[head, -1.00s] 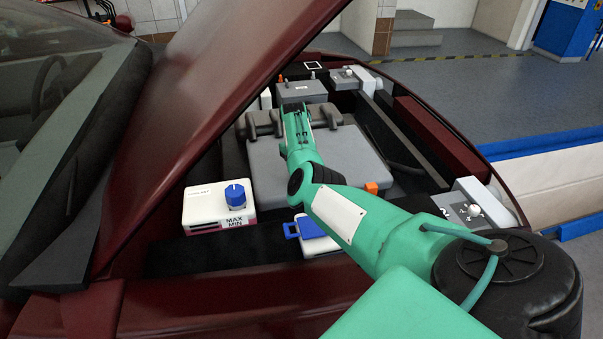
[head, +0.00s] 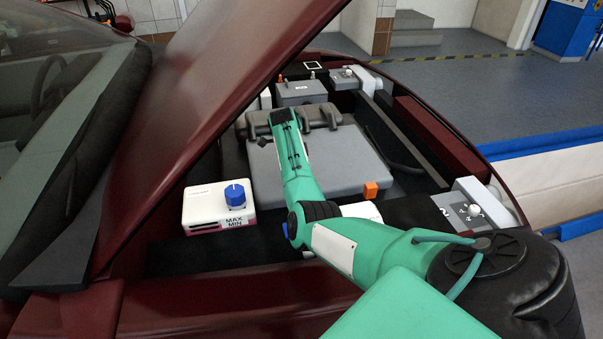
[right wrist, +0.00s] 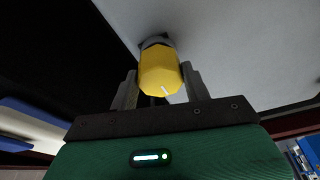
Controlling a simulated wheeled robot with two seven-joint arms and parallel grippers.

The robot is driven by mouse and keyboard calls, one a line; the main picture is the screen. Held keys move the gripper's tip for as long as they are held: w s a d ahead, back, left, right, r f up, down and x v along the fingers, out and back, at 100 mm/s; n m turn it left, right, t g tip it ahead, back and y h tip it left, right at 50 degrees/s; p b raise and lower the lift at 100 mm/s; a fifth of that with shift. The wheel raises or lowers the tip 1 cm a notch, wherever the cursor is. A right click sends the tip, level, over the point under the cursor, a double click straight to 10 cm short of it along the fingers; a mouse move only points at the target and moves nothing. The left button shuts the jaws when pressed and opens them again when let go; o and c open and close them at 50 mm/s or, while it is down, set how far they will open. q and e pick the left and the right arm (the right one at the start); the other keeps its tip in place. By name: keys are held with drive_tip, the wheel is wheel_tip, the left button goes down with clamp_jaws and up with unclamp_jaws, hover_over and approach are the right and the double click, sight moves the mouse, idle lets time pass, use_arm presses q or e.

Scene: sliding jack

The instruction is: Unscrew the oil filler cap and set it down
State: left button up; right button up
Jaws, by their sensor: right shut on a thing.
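The yellow oil filler cap (right wrist: 160,72) shows in the right wrist view, between the two fingers of my right gripper (right wrist: 160,78). The gripper is shut on it. A pale mark shows on the cap's face. A grey round part (right wrist: 155,42) sits right behind the cap, against the grey engine cover (right wrist: 230,45). I cannot tell whether the cap is still on its neck. In the head view my right arm reaches over the engine cover (head: 345,160), and the cap and fingertips are hidden. My left gripper is not in view.
A white reservoir with a blue cap (head: 236,195) stands left of my arm. An orange piece (head: 370,190) is at the cover's right corner. A grey block (head: 470,205) with a small knob is at right. The raised dark red hood (head: 215,90) slopes close on the left.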

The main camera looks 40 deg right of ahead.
drive_tip(key=n, duration=0.3)
drive_tip(key=shift+a+n+t+h, duration=0.1)
drive_tip(key=shift+n+t+h, duration=0.2)
drive_tip(key=shift+t, duration=0.1)
drive_tip(key=shift+r+p, duration=1.05)
drive_tip(key=shift+p, duration=0.45)
idle(1.0)
drive_tip(key=shift+r+p, duration=0.6)
drive_tip(key=shift+p, duration=0.2)
